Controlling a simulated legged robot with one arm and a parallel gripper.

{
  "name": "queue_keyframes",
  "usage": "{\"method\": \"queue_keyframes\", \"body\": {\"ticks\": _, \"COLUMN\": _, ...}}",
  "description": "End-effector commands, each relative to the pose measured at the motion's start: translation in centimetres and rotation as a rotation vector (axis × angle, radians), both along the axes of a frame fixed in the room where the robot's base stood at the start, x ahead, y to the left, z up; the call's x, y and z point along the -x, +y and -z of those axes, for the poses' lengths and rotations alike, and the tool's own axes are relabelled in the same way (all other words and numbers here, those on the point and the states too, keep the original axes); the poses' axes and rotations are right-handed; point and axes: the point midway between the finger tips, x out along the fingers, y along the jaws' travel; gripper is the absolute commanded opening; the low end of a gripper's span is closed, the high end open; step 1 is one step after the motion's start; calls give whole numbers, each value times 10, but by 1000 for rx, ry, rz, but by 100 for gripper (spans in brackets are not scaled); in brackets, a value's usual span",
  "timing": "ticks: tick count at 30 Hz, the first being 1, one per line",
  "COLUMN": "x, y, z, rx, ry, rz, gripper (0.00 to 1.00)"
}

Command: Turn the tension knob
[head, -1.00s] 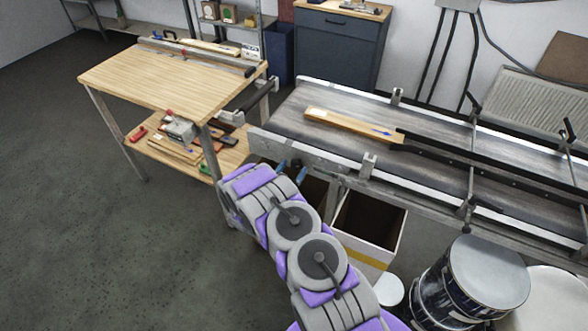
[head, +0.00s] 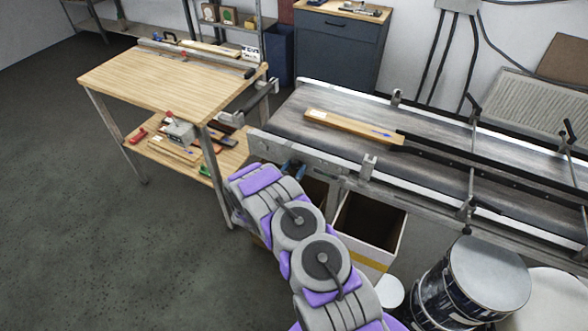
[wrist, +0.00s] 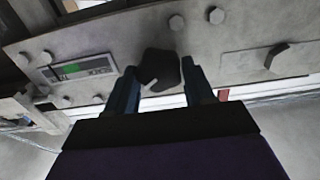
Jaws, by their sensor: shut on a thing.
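The tension knob (wrist: 160,70) is a dark, faceted knob on the grey metal side plate (wrist: 235,45) of the conveyor. In the wrist view it sits between the two blue fingers of my gripper (wrist: 160,85), which is shut on it. A small white pointer mark shows low on the knob. A gauge window with a green patch (wrist: 70,69) lies on the plate left of the knob. In the head view the blue fingertips (head: 293,168) are at the conveyor's near side, by its left end. The knob cannot be made out there.
A wooden strip (head: 353,127) lies on the dark belt (head: 330,100). A wooden workbench (head: 170,78) stands to the left. An open box (head: 371,225) and a paint-stained drum (head: 487,275) are below the conveyor. The floor at left is clear.

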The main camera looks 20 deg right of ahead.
Motion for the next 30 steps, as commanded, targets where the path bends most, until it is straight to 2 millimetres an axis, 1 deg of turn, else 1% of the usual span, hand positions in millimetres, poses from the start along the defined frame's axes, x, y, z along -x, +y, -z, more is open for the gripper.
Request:
{"method": "queue_keyframes", "body": {"ticks": 1, "x": 0, "y": 0, "z": 0, "rx": 0, "ry": 0, "rz": -1, "gripper": 26}}
{"method": "queue_keyframes", "body": {"ticks": 2, "x": 0, "y": 0, "z": 0, "rx": 0, "ry": 0, "rz": -1, "gripper": 23}}
{"method": "queue_keyframes", "body": {"ticks": 3, "x": 0, "y": 1, "z": 0, "rx": 0, "ry": 0, "rz": -1, "gripper": 22}}
{"method": "queue_keyframes", "body": {"ticks": 8, "x": 0, "y": 1, "z": 0, "rx": -9, "ry": -11, "rz": -1, "gripper": 22}}
{"method": "queue_keyframes", "body": {"ticks": 14, "x": 0, "y": 1, "z": -1, "rx": -53, "ry": -68, "rz": -3, "gripper": 22}}
{"method": "queue_keyframes", "body": {"ticks": 30, "x": 1, "y": -1, "z": -2, "rx": -302, "ry": -390, "rz": -2, "gripper": 22}}
